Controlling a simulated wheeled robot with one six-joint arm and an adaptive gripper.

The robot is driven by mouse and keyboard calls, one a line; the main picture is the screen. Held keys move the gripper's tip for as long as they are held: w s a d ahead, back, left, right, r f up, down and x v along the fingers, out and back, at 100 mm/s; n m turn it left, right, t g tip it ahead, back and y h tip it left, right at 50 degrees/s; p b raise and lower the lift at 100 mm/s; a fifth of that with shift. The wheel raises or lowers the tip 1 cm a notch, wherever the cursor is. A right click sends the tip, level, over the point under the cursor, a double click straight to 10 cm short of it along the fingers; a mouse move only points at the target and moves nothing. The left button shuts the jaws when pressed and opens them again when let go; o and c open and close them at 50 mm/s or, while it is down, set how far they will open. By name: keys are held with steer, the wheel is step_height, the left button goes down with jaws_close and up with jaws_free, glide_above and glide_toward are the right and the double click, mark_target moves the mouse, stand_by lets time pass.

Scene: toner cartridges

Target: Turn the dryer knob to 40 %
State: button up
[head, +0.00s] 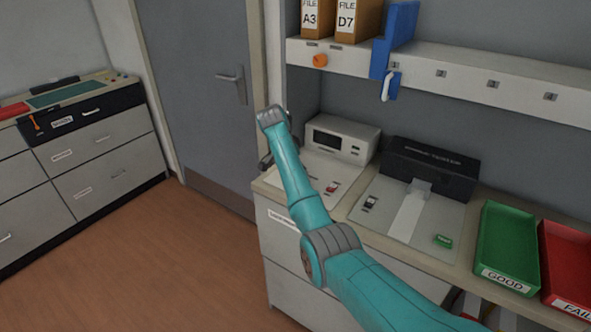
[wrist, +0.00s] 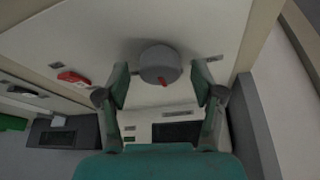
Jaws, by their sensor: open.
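The dryer knob (wrist: 160,62) is a round grey knob in the wrist view. Its red pointer mark is at its lower edge, pointing down and slightly right in that picture. My gripper (wrist: 160,82) is open, with one finger on each side of the knob and a visible gap on both sides. Small labels (wrist: 213,58) lie on the pale panel near the knob, too small to read. In the head view my arm hides the knob, and only part of my gripper (head: 265,156) shows at the left of the white dryer unit (head: 345,137).
A red switch (wrist: 72,77) sits on the same panel; it also shows in the head view (head: 332,187). A black-topped tester (head: 430,165), a green tray (head: 482,240) and a red tray (head: 545,265) stand to the right. A shelf (head: 455,72) runs above.

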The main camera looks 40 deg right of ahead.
steer(key=v, duration=1.2)
steer(key=shift+d, duration=0.1)
steer(key=shift+s, duration=0.1)
